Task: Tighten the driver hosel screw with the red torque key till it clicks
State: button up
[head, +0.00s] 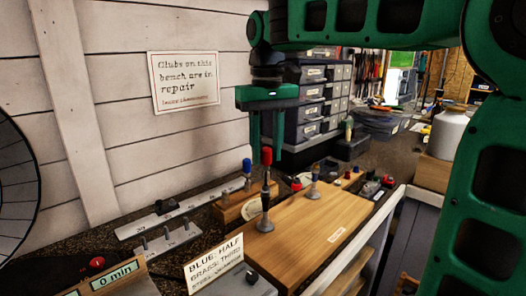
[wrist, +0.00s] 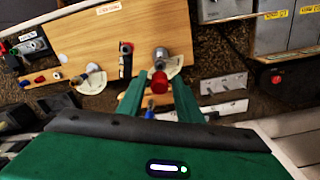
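The red torque key (head: 266,156) stands upright with its red handle on top, in the head view at the bench's middle. Its red top also shows in the wrist view (wrist: 160,82). My gripper (head: 267,150) points down over it, with its two green fingers on either side of the handle. In the wrist view the fingertips (wrist: 158,85) are apart, with gaps beside the red top. Below the key, a grey flared fitting (head: 265,222) stands on the wooden board (head: 315,225). I cannot make out the driver's hosel screw.
A blue-handled tool (head: 247,168) stands in a wooden block (head: 228,211) just left of the key. Another grey fitting (head: 313,188) stands to the right. A text sign (head: 215,264) and a timer box (head: 113,276) are in front. Drawer units (head: 305,118) stand behind.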

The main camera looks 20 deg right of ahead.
jog(key=n, duration=0.4)
jog(key=n, duration=0.4)
jog(key=shift+d, duration=0.1)
jog(key=n, duration=0.7)
jog(key=shift+w, duration=0.1)
grip_shut()
jog(key=m, duration=0.4)
jog(key=shift+m, duration=0.8)
jog(key=m, duration=0.2)
jog(key=shift+m, duration=1.8)
